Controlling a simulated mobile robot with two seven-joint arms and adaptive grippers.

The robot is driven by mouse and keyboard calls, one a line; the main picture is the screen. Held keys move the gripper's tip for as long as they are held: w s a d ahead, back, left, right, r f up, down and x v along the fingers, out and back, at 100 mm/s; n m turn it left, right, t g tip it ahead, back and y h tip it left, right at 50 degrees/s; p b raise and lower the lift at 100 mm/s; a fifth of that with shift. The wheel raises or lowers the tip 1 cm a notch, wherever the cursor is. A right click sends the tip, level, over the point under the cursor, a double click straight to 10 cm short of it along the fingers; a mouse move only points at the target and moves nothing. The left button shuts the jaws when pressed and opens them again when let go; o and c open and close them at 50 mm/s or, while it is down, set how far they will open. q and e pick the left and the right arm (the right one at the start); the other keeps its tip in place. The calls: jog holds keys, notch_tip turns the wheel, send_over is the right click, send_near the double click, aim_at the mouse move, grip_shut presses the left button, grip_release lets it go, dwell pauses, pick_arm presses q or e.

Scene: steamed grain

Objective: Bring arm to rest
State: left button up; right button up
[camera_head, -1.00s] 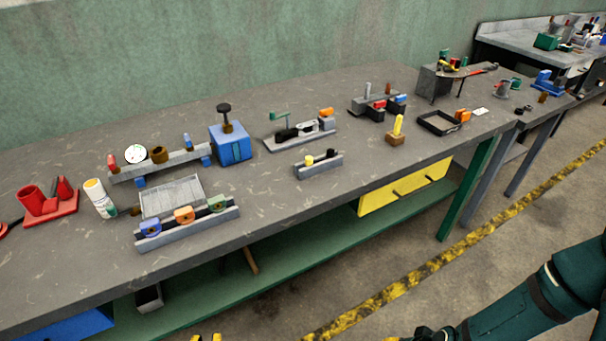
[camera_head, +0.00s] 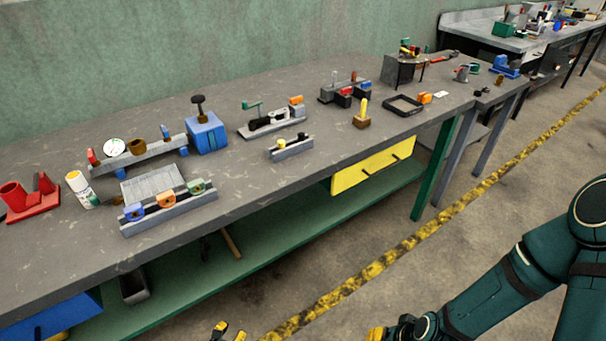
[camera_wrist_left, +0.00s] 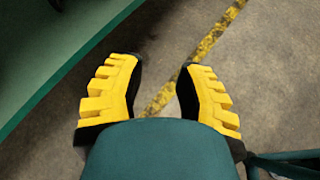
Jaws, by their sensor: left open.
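My left gripper (camera_head: 229,332) shows at the bottom edge of the head view, in front of the workbench and over the floor. In the left wrist view its yellow fingers (camera_wrist_left: 160,70) are spread apart with nothing between them; only floor and the yellow line lie beyond. My right arm (camera_head: 490,300) comes in from the right edge, bent and low over the floor. A yellow part of my right gripper (camera_head: 377,334) shows at the bottom edge; its fingers are mostly cut off.
The long grey workbench (camera_head: 60,250) holds several fixtures, a blue block (camera_head: 206,135) and a white bottle (camera_head: 80,188). A green lower shelf (camera_head: 290,235) and a yellow drawer (camera_head: 372,165) face me. The floor around the yellow line (camera_head: 440,228) is clear.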

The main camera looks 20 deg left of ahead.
pick_arm(q)
jog(key=w+d+r+m+g+h, duration=0.1)
jog(key=d+r+m+g+h, duration=0.2)
jog(key=d+m, duration=0.45)
jog(key=w+d+r+m+g+h, duration=0.1)
jog(key=d+r+m+g+h, duration=0.2)
jog(key=d+m, duration=0.5)
jog(key=d+r+m+g+y, duration=0.2)
jog(key=d+r+m+g, duration=0.2)
jog(key=r+m, duration=0.9)
jog(key=d+m, duration=0.1)
jog(key=m, duration=0.2)
jog(key=shift+s+d, duration=0.35)
jog(key=shift+m, duration=0.25)
